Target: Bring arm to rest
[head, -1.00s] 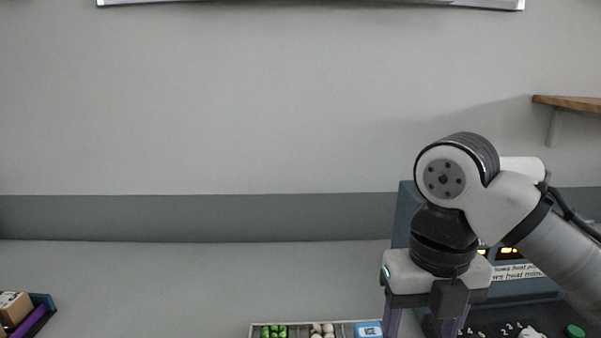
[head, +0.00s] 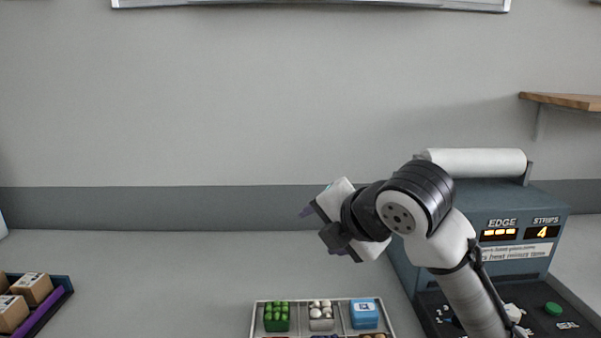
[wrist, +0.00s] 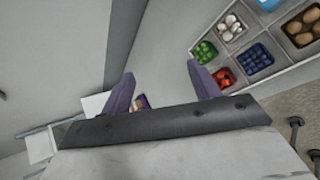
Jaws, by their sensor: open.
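My gripper (head: 318,233) is raised above the counter in the middle of the head view, tilted over and facing left. In the wrist view its two purple fingers (wrist: 163,88) are spread apart with nothing between them. My arm comes in from the lower right of the head view, bent at the joint behind the gripper. The gripper is clear of the things on the counter.
A divided tray (head: 257,317) holds a green container (head: 277,317), a white-filled one (head: 321,314) and a blue one (head: 364,313). A dispenser machine (head: 505,258) stands right, a shelf (head: 565,101) above it. A crate of boxes (head: 60,298) is left; counter between is bare.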

